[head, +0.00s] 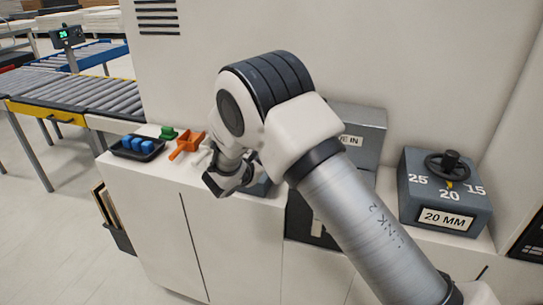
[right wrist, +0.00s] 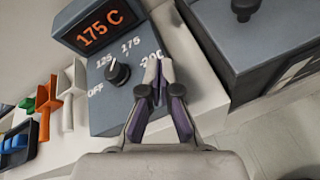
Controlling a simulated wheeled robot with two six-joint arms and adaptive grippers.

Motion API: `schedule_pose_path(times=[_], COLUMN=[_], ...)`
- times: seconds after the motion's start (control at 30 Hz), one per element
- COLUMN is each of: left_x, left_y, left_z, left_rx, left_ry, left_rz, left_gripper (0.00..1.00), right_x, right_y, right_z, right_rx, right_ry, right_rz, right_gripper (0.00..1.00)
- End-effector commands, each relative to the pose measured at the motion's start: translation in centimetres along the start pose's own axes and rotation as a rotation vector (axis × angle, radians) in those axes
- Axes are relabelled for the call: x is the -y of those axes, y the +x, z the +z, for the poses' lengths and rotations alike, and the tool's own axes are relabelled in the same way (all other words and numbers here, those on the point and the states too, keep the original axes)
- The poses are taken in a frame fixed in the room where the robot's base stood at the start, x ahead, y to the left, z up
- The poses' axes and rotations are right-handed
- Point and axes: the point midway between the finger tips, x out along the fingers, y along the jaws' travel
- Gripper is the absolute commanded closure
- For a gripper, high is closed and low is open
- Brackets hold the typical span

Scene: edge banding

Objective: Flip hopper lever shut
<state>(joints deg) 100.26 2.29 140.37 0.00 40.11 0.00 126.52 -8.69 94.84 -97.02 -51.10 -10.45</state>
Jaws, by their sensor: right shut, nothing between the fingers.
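The grey hopper box (head: 362,134), with a label ending in "E IN", stands behind my right arm in the head view, which hides much of it. A grey box (right wrist: 245,45) with a dark knob (right wrist: 245,8) and a partly seen white label shows at the upper right of the right wrist view. I cannot tell whether that knob belongs to the lever; no lever shows clearly. My right gripper (right wrist: 157,72) is shut and empty, its tips over the right side of the heater control box. In the head view the right gripper (head: 230,185) is above the counter front.
The heater control box (right wrist: 107,112) has a dial and a "175 C" display (right wrist: 98,27). A "20 MM" dial box (head: 443,190) stands at right.

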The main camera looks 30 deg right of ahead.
Motion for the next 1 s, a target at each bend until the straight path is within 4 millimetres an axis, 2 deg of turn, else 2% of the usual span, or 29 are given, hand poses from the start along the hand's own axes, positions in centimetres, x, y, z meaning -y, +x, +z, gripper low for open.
schedule_pose_path(times=[0.43,0.5,0.6,1.0], left_x=[0.0,0.0,0.0,0.0], left_y=[-4.2,-5.4,-6.2,-6.3], left_z=[0.0,0.0,0.0,0.0], left_rx=[0.000,0.000,0.000,0.000], left_ry=[0.000,0.000,0.000,0.000], left_rz=[0.000,0.000,0.000,0.000], left_gripper=[0.53,0.53,0.53,0.53], right_x=[0.1,-0.2,-0.1,0.1], right_y=[9.2,9.1,9.5,9.8], right_z=[0.4,2.3,3.5,3.9], right_rx=[0.001,0.001,0.001,0.000], right_ry=[0.001,0.002,0.001,0.000], right_rz=[-0.004,-0.002,-0.002,0.000], right_gripper=[1.00,1.00,1.00,1.00])
